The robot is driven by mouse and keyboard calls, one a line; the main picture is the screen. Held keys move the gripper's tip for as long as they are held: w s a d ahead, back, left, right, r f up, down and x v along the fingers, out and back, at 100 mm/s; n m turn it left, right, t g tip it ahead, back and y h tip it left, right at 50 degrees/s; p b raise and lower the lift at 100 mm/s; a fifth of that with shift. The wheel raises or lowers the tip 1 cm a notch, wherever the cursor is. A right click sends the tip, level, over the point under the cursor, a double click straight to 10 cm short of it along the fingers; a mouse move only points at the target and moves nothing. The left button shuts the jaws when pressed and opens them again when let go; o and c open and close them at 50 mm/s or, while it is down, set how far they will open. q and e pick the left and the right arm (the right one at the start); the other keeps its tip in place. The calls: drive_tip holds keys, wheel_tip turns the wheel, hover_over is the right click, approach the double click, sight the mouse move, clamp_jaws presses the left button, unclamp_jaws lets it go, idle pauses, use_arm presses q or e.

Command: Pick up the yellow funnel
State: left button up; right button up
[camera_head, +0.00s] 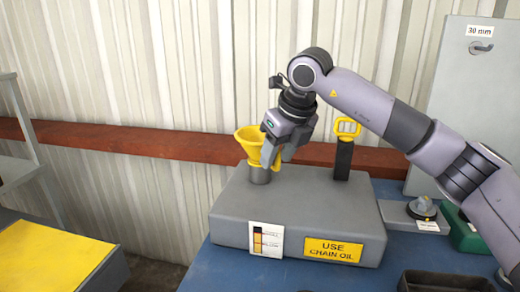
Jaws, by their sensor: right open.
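The yellow funnel (247,144) stands upright, wide mouth up, in a short grey neck (260,175) on top of a grey oil box (300,212). My right gripper (275,158) points down at the funnel's right side, with its jaws open. One finger overlaps the funnel in the picture, and I cannot tell whether it touches. Part of the funnel's right side is hidden behind the gripper. My left gripper is not in view.
A yellow-handled black dipstick (344,150) stands upright on the box, right of the gripper. A "USE CHAIN OIL" label (334,250) is on its front. A grey cabinet (455,90) stands at right. A dark tray (445,282) lies on the blue bench (225,270).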

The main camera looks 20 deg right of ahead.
clamp_jaws()
